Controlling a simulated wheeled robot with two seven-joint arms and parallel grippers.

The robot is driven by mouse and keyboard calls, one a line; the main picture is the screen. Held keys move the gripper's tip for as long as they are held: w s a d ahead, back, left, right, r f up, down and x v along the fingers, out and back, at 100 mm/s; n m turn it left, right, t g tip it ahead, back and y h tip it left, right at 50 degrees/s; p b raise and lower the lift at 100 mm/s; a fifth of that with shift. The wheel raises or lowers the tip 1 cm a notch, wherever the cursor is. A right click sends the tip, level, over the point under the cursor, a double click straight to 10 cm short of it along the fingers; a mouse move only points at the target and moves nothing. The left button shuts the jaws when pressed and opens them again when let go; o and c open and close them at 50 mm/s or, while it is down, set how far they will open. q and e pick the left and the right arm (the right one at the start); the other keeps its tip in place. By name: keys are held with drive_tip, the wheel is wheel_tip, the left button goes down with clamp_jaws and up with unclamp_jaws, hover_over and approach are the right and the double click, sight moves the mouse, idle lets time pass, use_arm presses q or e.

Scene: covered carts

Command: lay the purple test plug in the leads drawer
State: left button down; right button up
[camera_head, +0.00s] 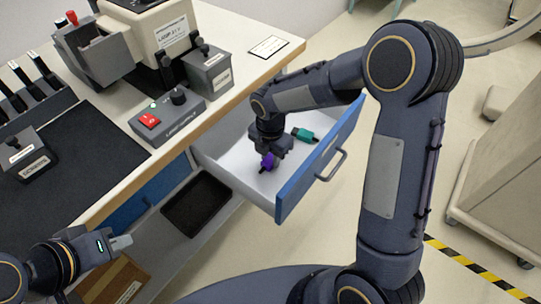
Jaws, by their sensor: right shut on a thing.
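The leads drawer (235,178) is pulled out from under the bench, with a blue front and a white inside. My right gripper (268,154) points down inside it, shut on the purple test plug (267,162). The plug is low in the drawer; I cannot tell if it touches the floor. A green plug (304,135) lies in the drawer to the right of the gripper. My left gripper (122,243) is at the lower left, away from the drawer; its finger opening is not clear.
The bench top holds a loop supply box (168,118) with a red switch, a grey labelled box (208,70) and a dark mat (75,160). A black tray (196,203) sits below, left of the drawer. A cardboard box (112,282) is near my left gripper.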

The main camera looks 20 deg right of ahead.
drive_tip(key=shift+f+b, duration=0.3)
drive_tip(key=o, duration=1)
drive_tip(key=shift+c, duration=0.2)
drive_tip(key=shift+r, duration=0.15)
